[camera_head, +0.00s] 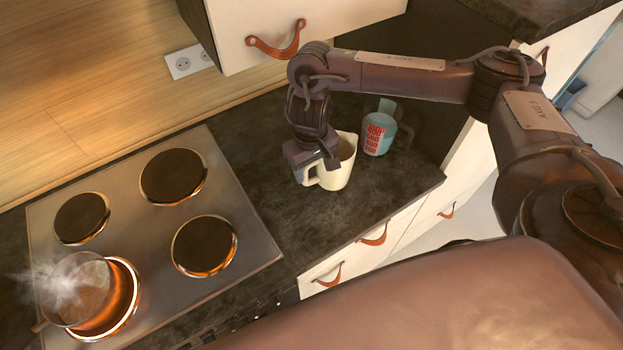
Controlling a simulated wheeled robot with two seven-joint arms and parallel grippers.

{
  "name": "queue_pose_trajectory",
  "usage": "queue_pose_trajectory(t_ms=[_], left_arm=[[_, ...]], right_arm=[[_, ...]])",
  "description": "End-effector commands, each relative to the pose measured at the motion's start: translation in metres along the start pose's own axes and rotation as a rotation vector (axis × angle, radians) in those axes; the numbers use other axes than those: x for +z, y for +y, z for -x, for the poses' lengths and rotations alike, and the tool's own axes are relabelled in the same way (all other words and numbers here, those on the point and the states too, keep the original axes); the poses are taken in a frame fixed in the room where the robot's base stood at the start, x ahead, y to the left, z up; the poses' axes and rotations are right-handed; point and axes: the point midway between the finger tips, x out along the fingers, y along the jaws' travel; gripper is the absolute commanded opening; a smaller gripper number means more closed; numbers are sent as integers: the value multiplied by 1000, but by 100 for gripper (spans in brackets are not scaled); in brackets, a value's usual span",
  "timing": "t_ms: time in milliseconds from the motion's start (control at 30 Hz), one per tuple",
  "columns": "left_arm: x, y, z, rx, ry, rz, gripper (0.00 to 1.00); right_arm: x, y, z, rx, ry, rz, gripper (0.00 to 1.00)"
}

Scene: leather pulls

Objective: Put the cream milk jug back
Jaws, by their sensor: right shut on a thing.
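The cream milk jug (341,173) is upright on or just above the dark countertop, right of the stove; I cannot tell whether its base touches. Its handle faces the front left. My right gripper (318,169) is at the jug's left side, shut on it around the handle area. The gripper hides part of the jug's rim and left wall. My left gripper is not in view.
A teal measuring cup with red markings (378,134) stands close behind the jug to the right. A steaming pot (77,290) sits on the glowing front-left burner of the stove (150,235). The dark counter (315,232) in front of the jug is clear. A wall cabinet (235,30) hangs above.

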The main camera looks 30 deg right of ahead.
Motion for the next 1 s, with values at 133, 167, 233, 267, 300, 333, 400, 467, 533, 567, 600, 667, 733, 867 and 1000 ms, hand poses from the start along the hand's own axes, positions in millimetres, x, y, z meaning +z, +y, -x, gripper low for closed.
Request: queue_pose_trajectory(t_ms=[133, 167, 233, 267, 300, 333, 400, 467, 533, 567, 600, 667, 733, 867, 1000], left_arm=[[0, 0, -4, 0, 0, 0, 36], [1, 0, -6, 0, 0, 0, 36], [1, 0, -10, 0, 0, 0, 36], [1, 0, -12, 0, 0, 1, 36], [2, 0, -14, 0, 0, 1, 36], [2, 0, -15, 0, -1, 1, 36], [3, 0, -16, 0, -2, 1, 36], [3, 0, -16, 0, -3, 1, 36], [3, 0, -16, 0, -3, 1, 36], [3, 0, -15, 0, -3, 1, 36], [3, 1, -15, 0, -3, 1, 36], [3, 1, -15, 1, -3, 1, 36], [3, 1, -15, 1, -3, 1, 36], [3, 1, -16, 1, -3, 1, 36], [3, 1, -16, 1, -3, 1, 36]], right_arm=[[0, -1, -12, -1, 0, 0, 14], [0, -1, -16, -1, -1, -1, 14], [1, -1, -28, -2, -3, -2, 14], [1, -1, -32, -2, -2, -2, 14], [1, -1, -38, -2, -3, -1, 14], [0, -1, -41, -2, -1, -2, 14], [0, -1, -45, -1, 0, -1, 14], [0, -1, -46, -1, 1, -1, 14], [-1, -1, -45, -1, 2, 0, 14], [-1, -1, -45, 0, 2, 0, 14], [0, -1, -45, 0, 2, 0, 14], [0, -1, -45, 0, 2, 0, 14], [0, -1, -46, 0, 1, 0, 14], [0, -1, -48, 0, 0, 0, 60], [0, -1, -48, 0, 0, 0, 72]])
